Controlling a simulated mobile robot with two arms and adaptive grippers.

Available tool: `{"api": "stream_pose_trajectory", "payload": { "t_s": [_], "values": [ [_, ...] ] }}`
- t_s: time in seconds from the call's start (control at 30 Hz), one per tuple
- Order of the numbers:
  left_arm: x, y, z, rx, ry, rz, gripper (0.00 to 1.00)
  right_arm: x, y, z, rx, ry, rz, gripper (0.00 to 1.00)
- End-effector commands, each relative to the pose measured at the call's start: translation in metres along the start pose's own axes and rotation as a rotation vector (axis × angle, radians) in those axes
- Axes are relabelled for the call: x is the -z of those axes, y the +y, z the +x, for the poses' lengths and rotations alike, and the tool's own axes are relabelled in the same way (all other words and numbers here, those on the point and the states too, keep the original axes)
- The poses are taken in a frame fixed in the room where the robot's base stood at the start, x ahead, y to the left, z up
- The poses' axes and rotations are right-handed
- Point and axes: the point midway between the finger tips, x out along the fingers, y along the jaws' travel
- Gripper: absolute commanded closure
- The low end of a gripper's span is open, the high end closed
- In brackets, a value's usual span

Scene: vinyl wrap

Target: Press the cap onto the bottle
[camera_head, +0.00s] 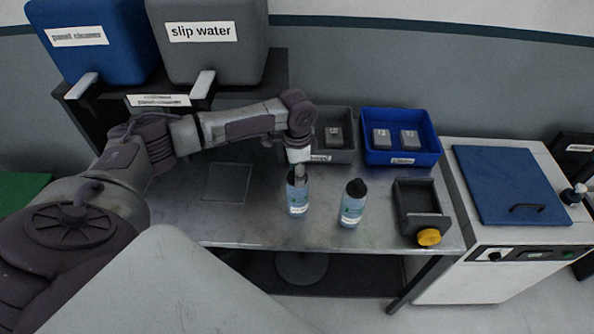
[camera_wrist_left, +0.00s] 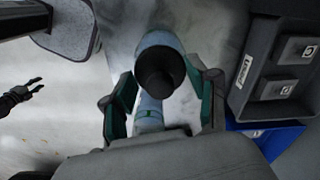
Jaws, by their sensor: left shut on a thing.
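The left bottle (camera_head: 298,200), light blue with a pale label, stands upright on the metal table. My left gripper (camera_head: 299,173) points down at its top, its fingers close around the black cap (camera_wrist_left: 157,78) in the left wrist view. Light-blue bottle surface (camera_wrist_left: 162,42) shows beside the cap. Whether the cap is fully seated is hidden. A second bottle (camera_head: 351,208) with a black cap (camera_head: 356,187) stands upright to the right. My right gripper (camera_wrist_left: 34,89) shows small and dark at the left of the wrist view, fingers spread and empty.
A grey bin (camera_head: 333,156) and a blue bin (camera_head: 402,157), holding small blocks, stand behind the bottles. A dark holder (camera_head: 416,196) with a yellow knob (camera_head: 429,237) is at the right. The table (camera_head: 250,228) is clear front left.

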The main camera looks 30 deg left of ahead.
Motion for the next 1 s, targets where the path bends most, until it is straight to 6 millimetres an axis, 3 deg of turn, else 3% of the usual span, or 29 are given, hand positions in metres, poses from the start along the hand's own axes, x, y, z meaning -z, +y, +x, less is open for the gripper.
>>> {"api": "stream_pose_trajectory", "payload": {
  "t_s": [0.93,0.97,1.0],
  "values": [
    [-0.0001,0.0000,0.0005,0.000,0.000,0.000,0.59,0.0011,-0.0008,-0.0095,0.001,0.000,0.000,0.60],
    [0.0000,0.0000,0.0005,0.000,0.000,0.000,0.38,0.0011,-0.0009,-0.0095,0.001,0.001,0.000,0.60],
    [-0.0001,0.0000,0.0005,0.000,0.000,0.000,0.31,0.0011,-0.0011,-0.0095,0.002,0.001,0.000,0.60]
  ]
}}
